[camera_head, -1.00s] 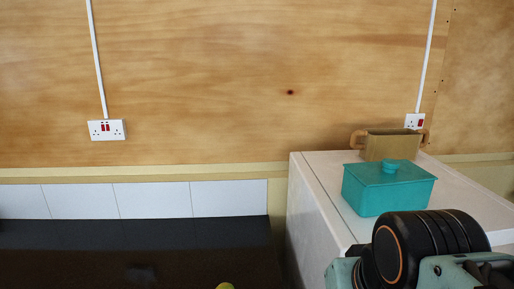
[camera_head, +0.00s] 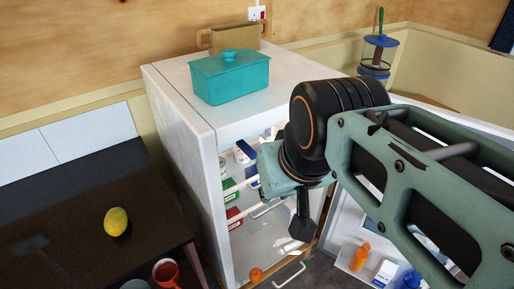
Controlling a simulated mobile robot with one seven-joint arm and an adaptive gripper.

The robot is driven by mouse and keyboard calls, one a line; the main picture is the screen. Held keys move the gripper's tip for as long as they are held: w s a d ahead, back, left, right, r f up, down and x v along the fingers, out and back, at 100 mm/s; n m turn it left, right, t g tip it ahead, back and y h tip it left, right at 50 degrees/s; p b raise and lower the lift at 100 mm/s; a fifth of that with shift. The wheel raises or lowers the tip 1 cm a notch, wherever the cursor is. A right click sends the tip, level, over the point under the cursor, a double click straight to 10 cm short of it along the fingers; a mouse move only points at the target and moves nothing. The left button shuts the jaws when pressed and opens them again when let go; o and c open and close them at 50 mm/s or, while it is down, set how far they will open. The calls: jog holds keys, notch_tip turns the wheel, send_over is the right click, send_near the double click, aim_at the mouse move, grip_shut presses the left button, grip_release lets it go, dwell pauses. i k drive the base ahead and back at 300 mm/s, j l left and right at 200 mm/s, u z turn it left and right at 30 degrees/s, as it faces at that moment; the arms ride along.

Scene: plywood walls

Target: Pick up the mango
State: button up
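The yellow mango (camera_head: 117,221) lies on the dark tabletop (camera_head: 60,205) at the lower left, near its right side. It is fully visible and nothing touches it. My gripper (camera_head: 303,222) hangs from the arm in front of the open fridge, well to the right of the mango. One dark finger part shows, pointing down. I cannot tell whether it is open or shut, and no held object is visible.
The white fridge (camera_head: 190,130) stands between the table and my arm, with a teal lidded box (camera_head: 230,80) on top. Its open door (camera_head: 350,225) is at right.

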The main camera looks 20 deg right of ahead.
aim_at(116, 222)
jog(key=k+l+z, duration=0.15)
jog(key=z, duration=0.2)
jog(key=u, duration=1.6)
